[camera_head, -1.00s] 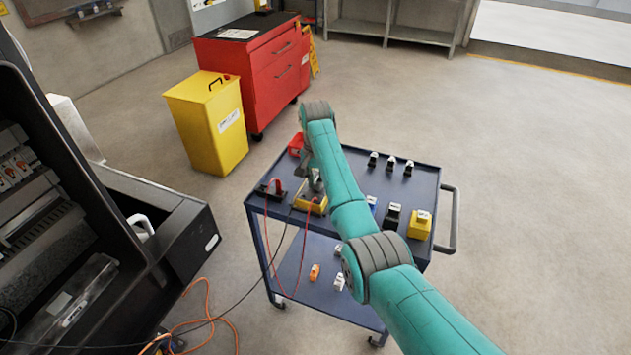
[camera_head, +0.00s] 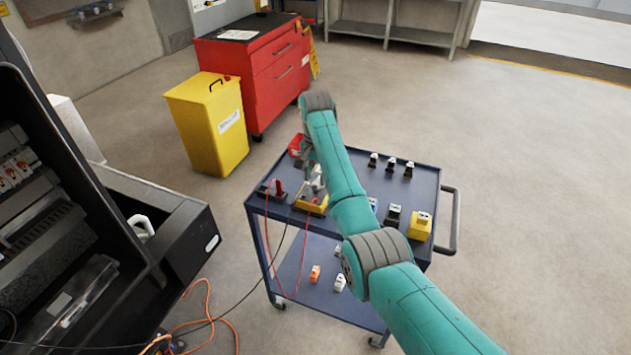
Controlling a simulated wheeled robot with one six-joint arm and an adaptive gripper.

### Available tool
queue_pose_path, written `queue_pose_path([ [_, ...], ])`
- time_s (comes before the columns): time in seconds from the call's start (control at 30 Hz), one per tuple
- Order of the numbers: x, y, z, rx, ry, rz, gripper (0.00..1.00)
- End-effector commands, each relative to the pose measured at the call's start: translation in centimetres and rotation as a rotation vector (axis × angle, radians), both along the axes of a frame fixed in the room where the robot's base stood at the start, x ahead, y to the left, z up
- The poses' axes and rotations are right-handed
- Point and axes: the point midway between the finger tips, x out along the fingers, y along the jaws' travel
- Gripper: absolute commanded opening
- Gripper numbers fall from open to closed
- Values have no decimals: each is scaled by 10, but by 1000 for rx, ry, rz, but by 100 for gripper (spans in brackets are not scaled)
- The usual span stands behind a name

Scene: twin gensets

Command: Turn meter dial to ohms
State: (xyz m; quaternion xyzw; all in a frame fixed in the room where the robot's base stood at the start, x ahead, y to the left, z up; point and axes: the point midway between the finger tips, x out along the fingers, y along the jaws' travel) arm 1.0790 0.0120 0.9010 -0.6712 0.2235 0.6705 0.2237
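The meter (camera_head: 311,206) is a small yellow-edged device lying near the left front edge of the dark blue cart. Its face and dial are mostly hidden under my gripper and too small to read. My gripper (camera_head: 315,190) points down over the meter, at or just above its face; I cannot tell whether it touches. Its fingers are too small and partly hidden, so open or shut does not show. Red and black leads (camera_head: 304,245) hang from the meter area over the cart's edge.
The blue cart (camera_head: 350,160) also carries a red-and-black probe holder (camera_head: 275,190), a red box (camera_head: 296,145), several small black-and-white items and a yellow block (camera_head: 419,225). A black open cabinet (camera_head: 170,235) stands left. A yellow bin (camera_head: 208,125) and red tool chest (camera_head: 255,60) stand behind.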

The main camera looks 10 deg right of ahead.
Motion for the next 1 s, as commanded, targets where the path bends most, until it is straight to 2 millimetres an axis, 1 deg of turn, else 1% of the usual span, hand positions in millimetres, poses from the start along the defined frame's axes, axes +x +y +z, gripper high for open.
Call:
queue_pose_path([
  [0.03, 1, 0, 10, 0, -2, 0, 40],
  [0.1, 1, 0, 20, 0, -3, 0, 40],
  [0.2, 0, 0, 33, 0, -1, 0, 40],
  [0.33, 0, 0, 44, 0, 0, 0, 40],
  [0.47, 0, 0, 47, 0, 0, 0, 40],
  [1.0, 0, 0, 46, 0, 1, 0, 40],
])
